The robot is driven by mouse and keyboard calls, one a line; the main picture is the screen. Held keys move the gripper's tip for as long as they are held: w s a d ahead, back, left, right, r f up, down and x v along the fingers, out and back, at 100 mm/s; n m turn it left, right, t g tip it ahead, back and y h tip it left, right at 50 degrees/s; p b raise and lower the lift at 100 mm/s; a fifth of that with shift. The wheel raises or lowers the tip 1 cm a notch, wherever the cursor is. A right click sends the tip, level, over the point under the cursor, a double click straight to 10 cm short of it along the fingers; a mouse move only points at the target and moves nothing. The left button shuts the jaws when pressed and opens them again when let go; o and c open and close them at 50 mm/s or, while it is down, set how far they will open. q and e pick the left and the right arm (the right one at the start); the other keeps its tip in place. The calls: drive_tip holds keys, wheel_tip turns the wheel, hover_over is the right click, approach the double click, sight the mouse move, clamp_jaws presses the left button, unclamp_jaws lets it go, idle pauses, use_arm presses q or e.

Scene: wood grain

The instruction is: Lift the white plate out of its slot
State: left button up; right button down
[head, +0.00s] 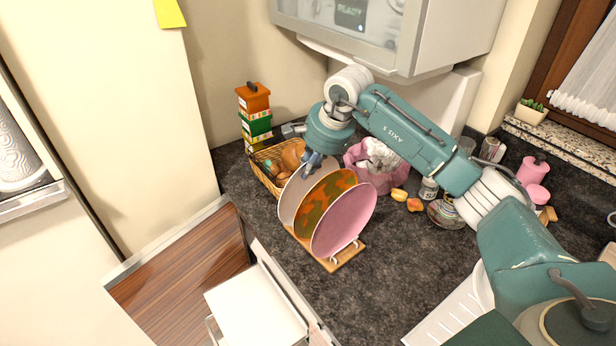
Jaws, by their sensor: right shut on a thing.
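The white plate (290,200) stands on edge at the back left of a wooden plate rack (346,256) on the dark counter. My right gripper (313,170) points down at the plate's top edge and is shut on it. The plate's lower edge is hidden behind an orange and green patterned plate (318,200), which stands in the rack just in front. A pink plate (345,220) stands nearest. I cannot tell whether the white plate's lower edge touches the rack. My left gripper is not in view.
A wicker basket (264,172) with bread sits close behind the white plate. Stacked tins (256,115) stand behind it. A pink bag (368,172), fruit (399,195) and jars (429,188) are right of the rack. A wall appliance (360,30) hangs above.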

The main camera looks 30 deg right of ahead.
drive_tip(key=shift+d+r, duration=0.1)
drive_tip(key=shift+r, duration=0.55)
wheel_tip(320, 180, up, 19)
drive_tip(key=b, duration=0.4)
wheel_tip(320, 180, up, 4)
drive_tip(key=p, duration=0.4)
drive_tip(key=shift+f, duration=0.1)
